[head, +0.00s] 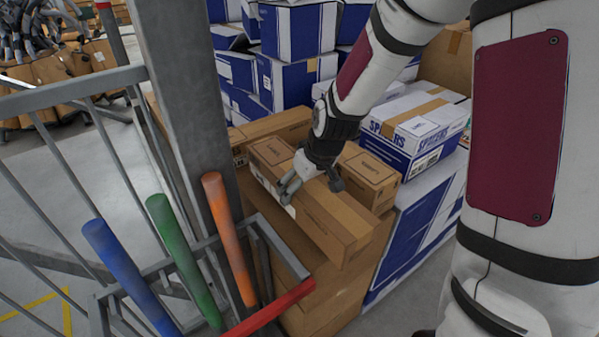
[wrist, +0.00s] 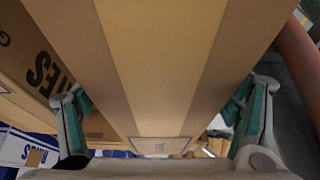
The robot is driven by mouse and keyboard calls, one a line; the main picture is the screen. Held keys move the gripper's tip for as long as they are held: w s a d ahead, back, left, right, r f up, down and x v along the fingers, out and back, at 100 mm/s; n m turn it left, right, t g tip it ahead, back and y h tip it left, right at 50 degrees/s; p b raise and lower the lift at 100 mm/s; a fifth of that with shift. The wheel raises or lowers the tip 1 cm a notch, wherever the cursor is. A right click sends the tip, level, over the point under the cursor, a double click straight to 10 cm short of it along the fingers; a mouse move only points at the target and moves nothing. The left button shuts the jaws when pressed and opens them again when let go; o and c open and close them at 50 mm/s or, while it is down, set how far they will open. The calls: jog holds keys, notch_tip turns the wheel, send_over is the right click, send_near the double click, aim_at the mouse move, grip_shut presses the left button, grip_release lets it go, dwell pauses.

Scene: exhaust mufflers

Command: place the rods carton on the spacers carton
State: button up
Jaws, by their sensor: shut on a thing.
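A long brown carton (head: 335,212) with a tape strip, which I take to be the rods carton, is between the fingers of my gripper (head: 312,186). Its lettering is too small to read. In the wrist view the carton (wrist: 150,60) fills the middle, with a finger on each side, and my gripper (wrist: 165,97) is shut on it. It is over a stack of brown cartons; I cannot tell whether it touches them.
Small brown cartons (head: 368,175) stand between the held carton and the spacers carton. Blue and white boxes (head: 295,45) are piled behind. A grey post (head: 185,110), a railing and blue, green (head: 185,255) and orange tubes stand to the left.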

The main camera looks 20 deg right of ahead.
aim_at(312, 204)
jog(key=s, duration=0.3)
jog(key=s+p, duration=0.1)
jog(key=s, duration=0.1)
jog(key=s+a+r, duration=0.1)
jog(key=s, duration=0.2)
jog(key=shift+s, duration=0.3)
jog(key=shift+w+r, duration=0.15)
jog(key=shift+r, duration=0.2)
jog(key=r+m, duration=0.1)
jog(key=w+d+r+m+h, duration=0.1)
jog(key=r, duration=0.1)
jog(key=r+m, duration=0.1)
jog(key=r, duration=0.1)
jog(key=shift+w+d+r, duration=0.15)
jog(key=shift+w+d, duration=0.05)
jog(key=shift+d, duration=0.15)
jog(key=a+r+p, duration=0.1)
jog(key=p, duration=0.3)
jog(key=shift+s+a, duration=0.1)
jog(key=shift+s, duration=0.05)
jog(key=shift+s+a+r+p, duration=0.15)
jog(key=shift+r+p, duration=0.1)
jog(key=shift+p, duration=1)
jog(key=p, duration=0.3)
jog(key=shift+s+d+r+m, duration=0.15)
jog(key=shift+s+d+m, duration=0.15)
jog(key=shift+s, duration=0.05)
jog(key=s+d+p, duration=0.1)
jog(key=p, duration=0.2)
